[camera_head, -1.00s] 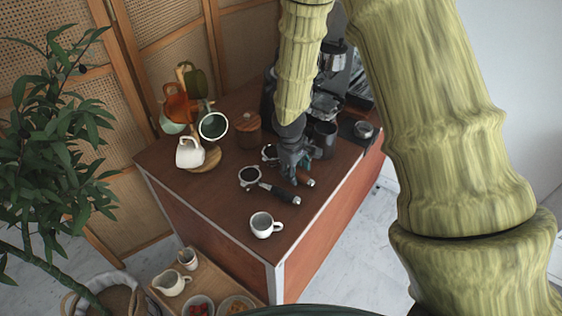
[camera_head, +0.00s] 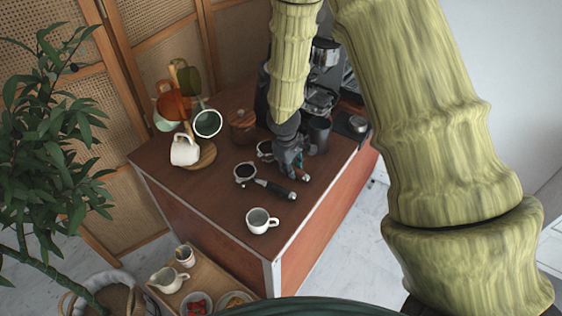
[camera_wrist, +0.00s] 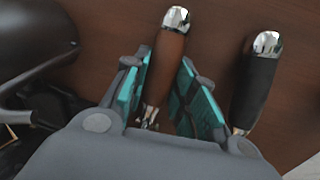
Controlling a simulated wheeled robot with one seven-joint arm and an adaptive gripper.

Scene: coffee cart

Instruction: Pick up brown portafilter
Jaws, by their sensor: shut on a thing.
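The brown portafilter has a brown handle with a silver end cap, large in the wrist view (camera_wrist: 168,62) and partly hidden behind my gripper in the head view (camera_head: 303,176). My gripper (camera_wrist: 160,88) has its teal-padded fingers on both sides of this handle and is shut on it. In the head view my gripper (camera_head: 290,166) is low over the cart top. A second portafilter with a black handle (camera_wrist: 256,82) lies just to the right in the wrist view; in the head view its handle (camera_head: 276,189) and round basket lie to the lower left.
A white cup (camera_head: 259,221) stands near the cart's front edge. A dark cup (camera_head: 319,134) and the coffee machine (camera_head: 322,98) are close behind my gripper. A mug tree with several mugs (camera_head: 184,149) and a wooden-lidded jar (camera_head: 242,126) stand to the left.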

